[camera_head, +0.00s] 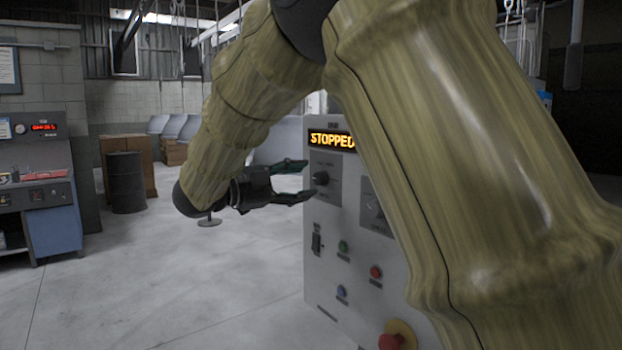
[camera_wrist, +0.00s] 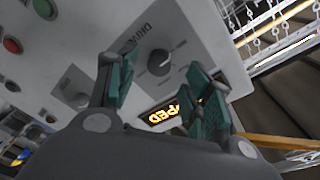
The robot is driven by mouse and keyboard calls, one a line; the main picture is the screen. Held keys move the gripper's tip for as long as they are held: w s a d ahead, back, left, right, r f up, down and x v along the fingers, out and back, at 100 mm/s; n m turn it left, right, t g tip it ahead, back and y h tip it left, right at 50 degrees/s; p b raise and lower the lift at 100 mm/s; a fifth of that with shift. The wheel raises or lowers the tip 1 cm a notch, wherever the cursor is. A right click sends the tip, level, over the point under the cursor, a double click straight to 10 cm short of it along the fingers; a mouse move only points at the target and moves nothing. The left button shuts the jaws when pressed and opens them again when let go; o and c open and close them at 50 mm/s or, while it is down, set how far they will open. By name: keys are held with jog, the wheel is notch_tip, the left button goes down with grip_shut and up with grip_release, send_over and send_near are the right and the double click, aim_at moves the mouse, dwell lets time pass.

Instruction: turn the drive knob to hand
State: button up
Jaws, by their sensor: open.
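The drive knob (camera_wrist: 159,62) is a dark round knob on a grey plate lettered DRIVE in the wrist view. In the head view the knob (camera_head: 320,178) sits on the upper left of the light grey control panel (camera_head: 318,268), below a lit display (camera_head: 331,140) reading STOPPED. My gripper (camera_head: 308,180) is open in front of the panel, its fingers pointing at the knob. In the wrist view my gripper's green-padded fingers (camera_wrist: 160,95) stand apart, with the knob showing between and beyond them. I cannot tell whether a finger touches the knob.
A second knob (camera_head: 374,207) is on the panel, partly hidden by my arm. A dark barrel (camera_head: 127,182) stands far left. The floor left of the panel is clear.

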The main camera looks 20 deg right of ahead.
aim_at(316, 179)
jog(key=shift+x, duration=1.75)
jog(key=c, duration=1)
